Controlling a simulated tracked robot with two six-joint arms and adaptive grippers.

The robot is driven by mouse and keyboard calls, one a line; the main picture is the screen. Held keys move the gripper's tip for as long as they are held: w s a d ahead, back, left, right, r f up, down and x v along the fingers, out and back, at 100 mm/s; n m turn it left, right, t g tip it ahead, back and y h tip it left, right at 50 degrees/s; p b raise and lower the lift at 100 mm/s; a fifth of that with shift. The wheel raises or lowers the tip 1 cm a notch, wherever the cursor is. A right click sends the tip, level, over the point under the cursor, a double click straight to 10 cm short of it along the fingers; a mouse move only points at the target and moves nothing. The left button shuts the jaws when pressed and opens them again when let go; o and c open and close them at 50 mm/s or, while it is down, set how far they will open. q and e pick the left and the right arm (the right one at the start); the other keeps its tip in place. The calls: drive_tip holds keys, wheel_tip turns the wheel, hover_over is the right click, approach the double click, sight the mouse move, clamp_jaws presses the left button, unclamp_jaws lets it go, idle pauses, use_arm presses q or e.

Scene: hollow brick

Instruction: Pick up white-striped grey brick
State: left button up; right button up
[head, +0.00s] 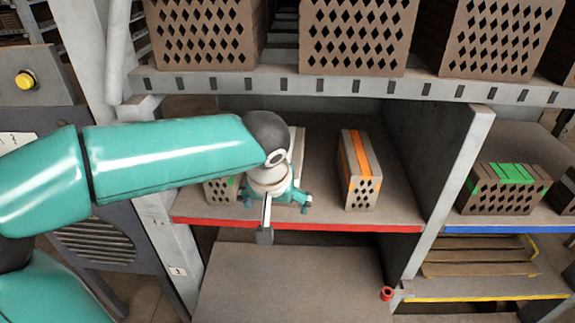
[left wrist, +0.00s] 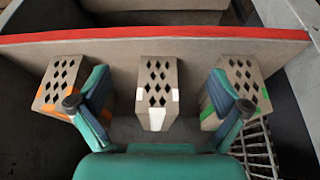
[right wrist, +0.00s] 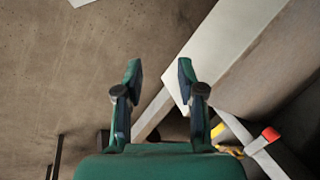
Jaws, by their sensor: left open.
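The white-striped grey brick (left wrist: 157,88) stands in the middle of a row of three in the left wrist view, its holed face and white stripe showing. In the head view my left gripper and arm hide most of it; a strip of it (head: 298,146) shows behind the wrist. My left gripper (left wrist: 158,105) is open, with one finger on each side of the brick in the picture and a gap on both sides. I cannot tell how deep the fingers reach. My right gripper (right wrist: 160,83) is open and empty, away from the bricks.
On the same red-edged shelf (head: 350,227), an orange-striped brick (head: 359,168) stands to the right and a green-striped brick (head: 219,189) to the left in the head view. Plain bricks (head: 357,38) fill the shelf above. A grey divider (head: 447,185) closes the right side.

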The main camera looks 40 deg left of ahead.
sight(295, 156)
use_arm(q)
drive_tip(key=w+a+f, duration=0.1)
drive_tip(key=w+a, duration=0.1)
drive_tip(key=w, duration=0.1)
drive_tip(key=w+a+f+p, duration=0.1)
drive_tip(key=w+a+f, duration=0.1)
drive_tip(key=w, duration=0.1)
drive_tip(key=w+a+f, duration=0.1)
drive_tip(key=w+a, duration=0.1)
drive_tip(key=w, duration=0.1)
drive_tip(key=shift+w+a+f+p, duration=0.1)
drive_tip(key=shift+a+f+p, duration=0.2)
drive_tip(key=shift+f, duration=0.1)
drive_tip(key=shift+d, duration=0.1)
drive_tip(key=c, duration=1.7)
